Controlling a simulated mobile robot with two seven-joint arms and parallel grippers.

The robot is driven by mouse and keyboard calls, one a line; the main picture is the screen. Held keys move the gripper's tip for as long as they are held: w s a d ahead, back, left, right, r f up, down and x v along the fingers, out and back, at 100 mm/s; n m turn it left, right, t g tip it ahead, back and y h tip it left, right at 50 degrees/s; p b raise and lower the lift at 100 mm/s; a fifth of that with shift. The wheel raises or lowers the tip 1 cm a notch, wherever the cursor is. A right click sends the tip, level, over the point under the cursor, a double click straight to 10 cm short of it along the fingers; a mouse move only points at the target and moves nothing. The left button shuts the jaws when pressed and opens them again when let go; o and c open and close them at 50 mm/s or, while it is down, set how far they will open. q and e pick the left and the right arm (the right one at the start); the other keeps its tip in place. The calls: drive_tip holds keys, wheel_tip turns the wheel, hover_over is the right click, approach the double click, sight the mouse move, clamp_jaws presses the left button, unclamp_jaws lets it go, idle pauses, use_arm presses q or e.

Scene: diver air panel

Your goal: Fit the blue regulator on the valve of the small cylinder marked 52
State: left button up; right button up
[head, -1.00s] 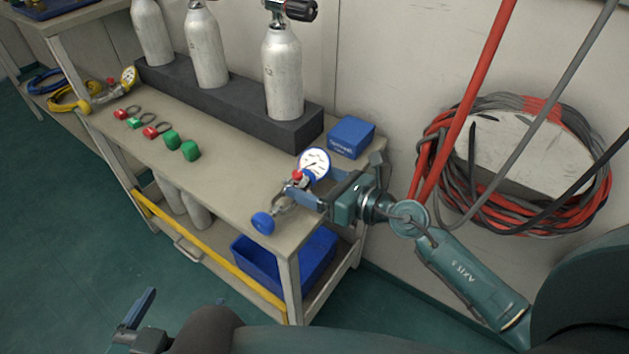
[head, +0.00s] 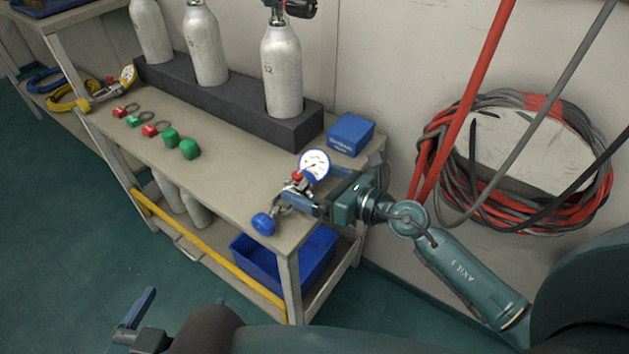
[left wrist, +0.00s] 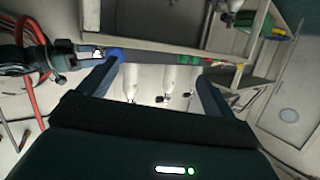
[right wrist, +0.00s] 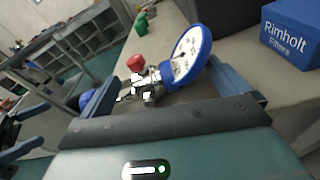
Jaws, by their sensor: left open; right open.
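The blue regulator (head: 314,166) lies near the right front end of the bench top. It has a white dial with a blue rim, a red knob and a blue round end piece (head: 263,223). My right gripper (head: 308,188) is open at bench height, its fingers on either side of the regulator's body. In the right wrist view the blue-rimmed dial (right wrist: 187,56) shows between the fingers; I cannot tell whether they touch it. Several silver cylinders stand in a dark rack; the right one (head: 282,75) carries a small mark, not clearly legible. My left gripper (head: 140,318) is open and empty, low at front left.
The dark rack (head: 230,100) runs along the bench's back. A blue Rimholt Filters box (head: 350,135) sits right of it. Green caps (head: 180,142) and red tags lie on the bench. A yellow-hosed regulator (head: 100,90) is at the far left. Hoses hang on the right wall.

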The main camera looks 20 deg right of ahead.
drive_tip(key=shift+s+d+f, duration=0.1)
drive_tip(key=shift+s+d, duration=0.2)
drive_tip(key=shift+s, duration=0.05)
use_arm(q)
drive_tip(key=shift+w+d+r+m+t+h+b, duration=0.25)
drive_tip(key=shift+r+m+t+h+b, duration=0.1)
drive_tip(key=shift+r+t+b, duration=0.3)
drive_tip(key=shift+w+d+r+m+t+h+b, duration=0.25)
drive_tip(key=shift+r+m+t+h+b, duration=0.15)
drive_tip(key=shift+t, duration=0.35)
use_arm(e)
drive_tip(key=v, duration=1.2)
drive_tip(key=shift+r, duration=0.2)
use_arm(q)
drive_tip(key=shift+f, duration=0.1)
use_arm(e)
drive_tip(key=shift+s+d, duration=0.1)
